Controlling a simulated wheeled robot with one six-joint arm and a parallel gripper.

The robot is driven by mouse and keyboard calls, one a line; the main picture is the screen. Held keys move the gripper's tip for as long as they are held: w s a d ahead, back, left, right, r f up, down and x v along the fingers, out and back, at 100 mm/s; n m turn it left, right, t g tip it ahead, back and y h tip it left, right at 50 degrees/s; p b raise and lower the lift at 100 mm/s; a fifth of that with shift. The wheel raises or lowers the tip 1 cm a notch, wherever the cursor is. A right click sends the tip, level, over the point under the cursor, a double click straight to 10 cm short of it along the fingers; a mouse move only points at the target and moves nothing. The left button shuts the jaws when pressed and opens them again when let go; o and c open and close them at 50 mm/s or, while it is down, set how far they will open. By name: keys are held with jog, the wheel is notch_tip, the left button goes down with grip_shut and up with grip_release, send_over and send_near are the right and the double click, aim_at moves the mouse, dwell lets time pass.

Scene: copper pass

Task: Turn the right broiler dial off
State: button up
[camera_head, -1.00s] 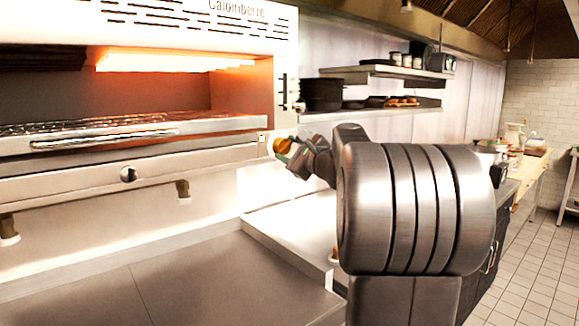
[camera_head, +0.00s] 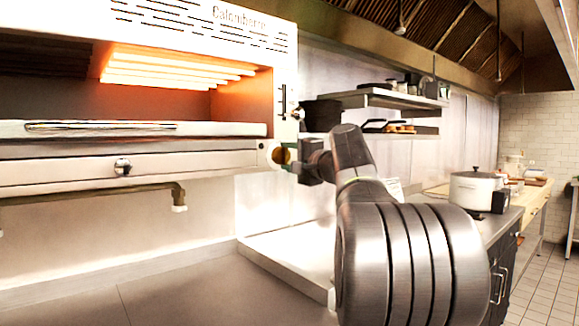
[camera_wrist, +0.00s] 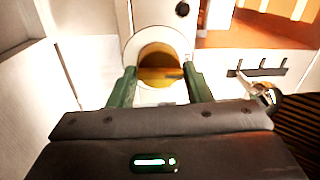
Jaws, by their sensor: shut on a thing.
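The right broiler dial is a round brass-coloured knob (camera_head: 280,155) on the right front corner of the white broiler (camera_head: 190,152). In the wrist view the dial (camera_wrist: 160,66) sits in a pale round plate, with a bar across its face. My gripper (camera_wrist: 159,84) is shut on it, with one green finger on each side. In the head view my gripper (camera_head: 294,158) reaches the dial from the right and partly hides it. The heating elements (camera_head: 170,75) in the broiler's right part glow orange. The left part is dark.
Wall shelves (camera_head: 390,98) with dark pans are behind my arm. A large pot (camera_head: 472,189) stands on the right counter. The counter (camera_head: 190,285) below the broiler is clear.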

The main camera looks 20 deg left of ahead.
jog(key=shift+w+f+n, duration=0.1)
jog(key=shift+f+n, duration=0.25)
jog(key=shift+n, duration=0.25)
jog(key=o, duration=1)
jog(key=shift+c, duration=0.2)
jog(key=shift+r, duration=0.15)
jog(key=b+v, duration=0.1)
jog(key=v, duration=1.3)
jog(key=shift+w, duration=0.1)
